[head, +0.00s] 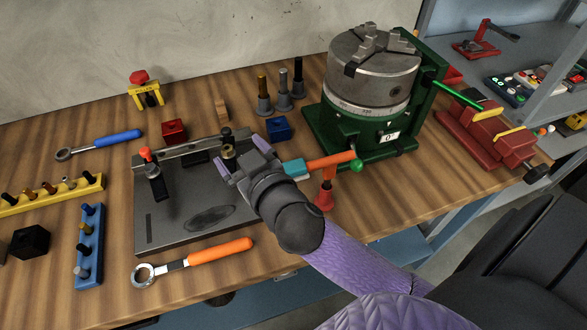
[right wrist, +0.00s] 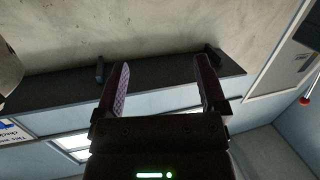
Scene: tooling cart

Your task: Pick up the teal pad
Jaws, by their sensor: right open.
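A small teal block (head: 294,168), the one teal piece I see that could be the pad, shows just right of my right wrist. It lines up with the end of an orange bar (head: 330,160); I cannot tell whether they are joined. My right gripper (head: 241,156) hangs over the grey fixture plate (head: 165,222), left of the teal block. Its fingers are apart with nothing held; they also show open and empty in the right wrist view (right wrist: 161,62). The teal block does not show in that view. My left gripper is out of view.
A green stand with a steel chuck (head: 372,68) rises right of the teal block. A red post (head: 326,195) stands close by. An orange-handled wrench (head: 205,257) lies in front of the plate.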

